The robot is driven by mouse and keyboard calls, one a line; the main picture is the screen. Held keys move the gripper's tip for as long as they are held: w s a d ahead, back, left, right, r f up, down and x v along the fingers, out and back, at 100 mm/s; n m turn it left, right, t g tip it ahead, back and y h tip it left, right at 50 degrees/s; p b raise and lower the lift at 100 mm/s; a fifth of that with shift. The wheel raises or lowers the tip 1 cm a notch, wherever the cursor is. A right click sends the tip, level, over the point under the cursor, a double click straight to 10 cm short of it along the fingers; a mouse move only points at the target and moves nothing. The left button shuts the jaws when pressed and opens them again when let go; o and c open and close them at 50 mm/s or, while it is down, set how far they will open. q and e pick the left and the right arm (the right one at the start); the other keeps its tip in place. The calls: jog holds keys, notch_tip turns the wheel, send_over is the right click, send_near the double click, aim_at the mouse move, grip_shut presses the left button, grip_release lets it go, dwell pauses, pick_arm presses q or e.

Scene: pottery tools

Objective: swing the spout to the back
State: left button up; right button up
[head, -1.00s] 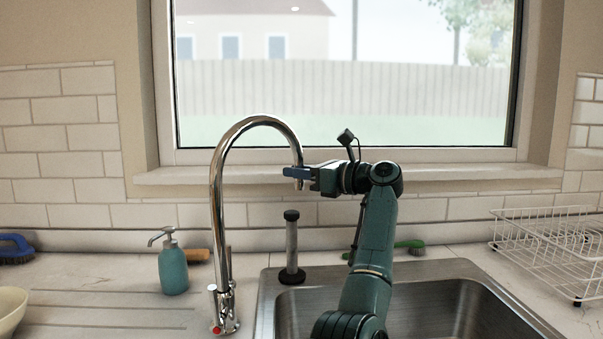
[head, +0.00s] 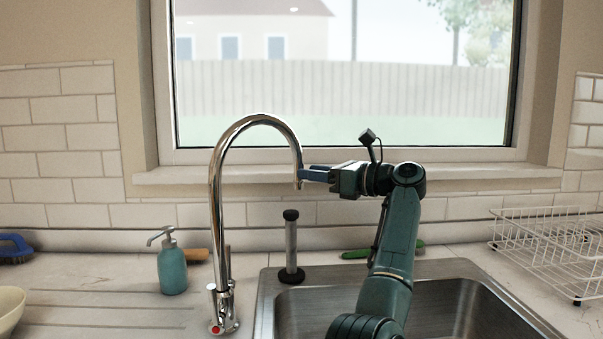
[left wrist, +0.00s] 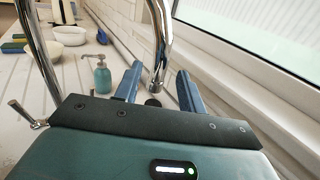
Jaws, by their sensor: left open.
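The chrome tap (head: 216,215) stands upright left of the sink. Its tall curved spout (head: 258,118) arches to the right, with its open end pointing down in front of the window sill. My left gripper (head: 304,174) is just right of the spout end, with its blue fingers pointing left at it. In the left wrist view my left gripper (left wrist: 160,70) shows its two fingers spread apart. The spout end (left wrist: 157,78) appears between the fingertips; whether either finger touches it I cannot tell. My right gripper is not in view.
A teal soap bottle (head: 172,266) stands left of the tap. A dark-topped grey cylinder (head: 291,245) stands at the sink's back left corner. The steel sink (head: 450,290) is at right, with a white wire rack (head: 550,245) beyond. The window sill (head: 450,174) runs behind.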

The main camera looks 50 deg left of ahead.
pick_arm(q)
jog(key=v, duration=0.9)
jog(key=shift+s+r, duration=0.1)
